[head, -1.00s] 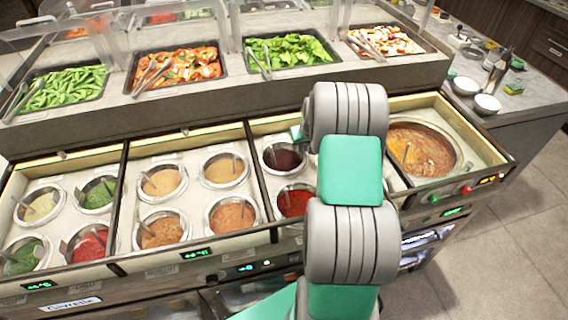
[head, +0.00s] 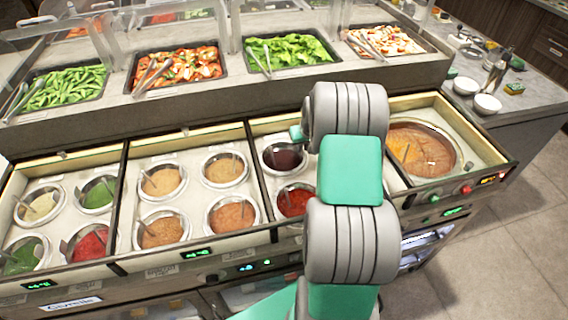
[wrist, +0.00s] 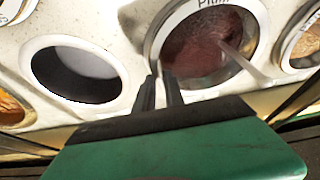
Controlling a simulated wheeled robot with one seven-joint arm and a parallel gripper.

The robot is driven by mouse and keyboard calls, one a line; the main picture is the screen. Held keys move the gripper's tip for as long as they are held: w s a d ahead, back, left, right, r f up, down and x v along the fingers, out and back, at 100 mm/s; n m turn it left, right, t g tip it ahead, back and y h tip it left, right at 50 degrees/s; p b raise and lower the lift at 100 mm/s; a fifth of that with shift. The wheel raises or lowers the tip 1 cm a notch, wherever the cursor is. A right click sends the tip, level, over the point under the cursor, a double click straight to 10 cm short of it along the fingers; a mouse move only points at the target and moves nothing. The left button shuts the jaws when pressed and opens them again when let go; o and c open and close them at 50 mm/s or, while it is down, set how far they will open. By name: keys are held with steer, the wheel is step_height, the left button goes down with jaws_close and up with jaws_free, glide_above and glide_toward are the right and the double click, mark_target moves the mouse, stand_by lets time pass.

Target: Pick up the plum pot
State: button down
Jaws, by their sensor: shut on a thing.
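The plum pot (wrist: 205,48) is a round metal pot of dark purple-brown sauce with a utensil in it; its label reads "Plum". In the head view the dark pot (head: 284,157) shows left of my arm, at the back of its counter section. In the wrist view my gripper (wrist: 161,80) is shut on the near left edge of this pot. How far the pot stands above its well, if at all, I cannot tell. In the head view my arm hides the fingers.
An empty round well (wrist: 78,72) lies left of the plum pot in the wrist view. A red sauce pot (head: 295,202) sits in front of it in the head view. Several other sauce pots fill the sections leftward. A large soup pot (head: 455,150) is at the right.

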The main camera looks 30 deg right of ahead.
stand_by(0.3)
steer(key=shift+w+r, duration=0.15)
steer(key=shift+r, duration=0.15)
step_height(320, 180, up, 18)
steer(key=b, duration=0.2)
stand_by(0.3)
step_height(320, 180, up, 2)
steer(key=shift+r+p, duration=0.25)
steer(key=shift+p, duration=0.55)
